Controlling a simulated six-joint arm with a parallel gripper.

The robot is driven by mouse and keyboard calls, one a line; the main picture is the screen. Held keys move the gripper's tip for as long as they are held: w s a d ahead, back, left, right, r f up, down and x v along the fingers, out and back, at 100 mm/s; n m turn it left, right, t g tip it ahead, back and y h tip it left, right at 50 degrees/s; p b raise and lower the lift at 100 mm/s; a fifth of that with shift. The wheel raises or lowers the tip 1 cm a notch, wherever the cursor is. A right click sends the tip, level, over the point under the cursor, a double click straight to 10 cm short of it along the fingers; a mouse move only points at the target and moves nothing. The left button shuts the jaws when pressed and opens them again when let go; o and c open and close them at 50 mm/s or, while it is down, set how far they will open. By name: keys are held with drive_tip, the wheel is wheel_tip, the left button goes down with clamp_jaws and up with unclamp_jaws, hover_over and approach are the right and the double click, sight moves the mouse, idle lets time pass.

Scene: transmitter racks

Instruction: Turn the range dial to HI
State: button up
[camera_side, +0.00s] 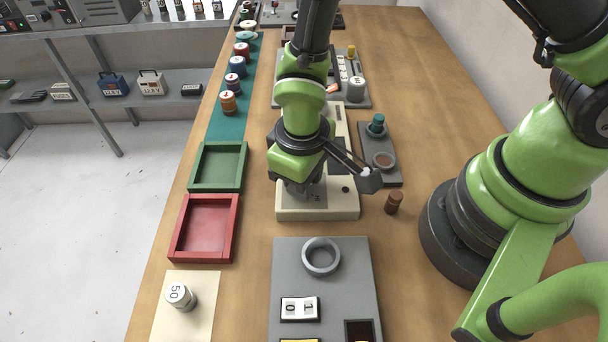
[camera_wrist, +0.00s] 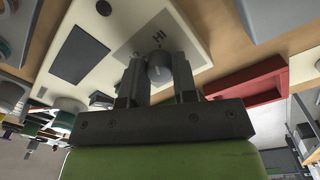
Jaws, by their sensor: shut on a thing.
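The range dial (camera_wrist: 160,70) is a grey round knob on a grey plate on the cream unit (camera_side: 318,209). The wrist view shows dark letters "HI" (camera_wrist: 158,38) on the plate, just beyond the dial. My gripper (camera_wrist: 157,64) is shut on the dial, one finger on each side. Where the dial's pointer aims is too small to tell for sure. In the side view my gripper (camera_side: 300,188) reaches down to the front part of the cream unit, and my wrist hides the dial.
A red tray (camera_side: 207,230) and a green tray (camera_side: 218,166) lie left of the unit. A grey panel (camera_side: 350,255) with a ring lies in front. A small brown cylinder (camera_side: 394,202) and a grey plate (camera_side: 393,155) with a teal knob are on the right.

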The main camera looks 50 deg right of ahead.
drive_tip(key=shift+m, duration=1.1)
drive_tip(key=o, duration=0.9)
drive_tip(key=r, duration=1)
drive_tip(key=shift+a, duration=0.2)
